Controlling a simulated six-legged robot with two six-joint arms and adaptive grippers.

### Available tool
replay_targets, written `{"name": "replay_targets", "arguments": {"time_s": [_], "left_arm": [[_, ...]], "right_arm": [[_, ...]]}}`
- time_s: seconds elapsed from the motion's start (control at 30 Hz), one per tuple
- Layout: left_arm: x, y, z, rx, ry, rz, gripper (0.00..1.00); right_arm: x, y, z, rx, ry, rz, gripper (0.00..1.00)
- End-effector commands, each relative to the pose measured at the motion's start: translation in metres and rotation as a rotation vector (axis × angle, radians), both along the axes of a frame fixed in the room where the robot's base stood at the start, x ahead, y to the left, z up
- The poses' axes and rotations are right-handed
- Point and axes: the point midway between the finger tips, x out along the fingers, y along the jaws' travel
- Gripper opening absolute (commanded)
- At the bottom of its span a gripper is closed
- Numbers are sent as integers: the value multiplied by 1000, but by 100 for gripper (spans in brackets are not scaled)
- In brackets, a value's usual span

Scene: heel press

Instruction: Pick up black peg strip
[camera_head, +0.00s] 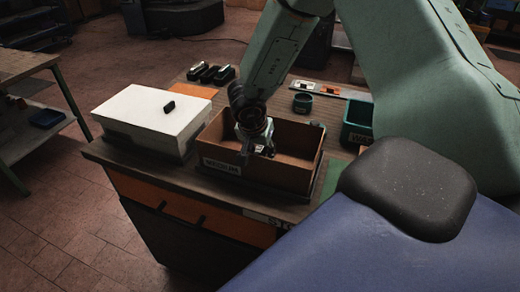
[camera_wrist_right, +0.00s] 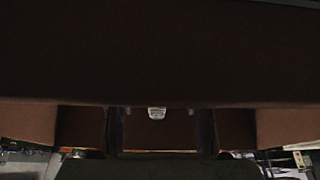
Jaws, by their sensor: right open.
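A small black block (camera_head: 169,107) lies on top of the white box (camera_head: 140,122) at the left of the bench. Several black pieces (camera_head: 210,73) stand in a row behind it. I cannot tell which of these, if any, is the black peg strip. My right gripper (camera_head: 257,152) is open and points down into the brown open box (camera_head: 222,156), to the right of the white box. The wrist view is mostly filled by a dark brown surface (camera_wrist_right: 160,55), with a small pale piece (camera_wrist_right: 156,113) below it. I see nothing held. My left gripper is out of view.
The bench (camera_head: 188,179) also holds a green bin (camera_head: 357,127) at the right, a small dark green cup (camera_head: 302,103) and a pale strip with orange parts (camera_head: 329,90) behind the brown box. Brick floor lies open at the left.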

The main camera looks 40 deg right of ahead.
Motion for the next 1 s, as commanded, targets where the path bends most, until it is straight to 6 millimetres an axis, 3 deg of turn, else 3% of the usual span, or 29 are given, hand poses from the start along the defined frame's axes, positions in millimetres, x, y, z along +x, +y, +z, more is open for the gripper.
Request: {"name": "replay_targets", "arguments": {"time_s": [0.27,0.77,1.0], "left_arm": [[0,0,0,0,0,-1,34],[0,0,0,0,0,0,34],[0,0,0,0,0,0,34]], "right_arm": [[3,-1,-2,0,0,1,43],[3,-1,-2,0,1,0,1],[3,-1,-2,0,1,0,0]]}}
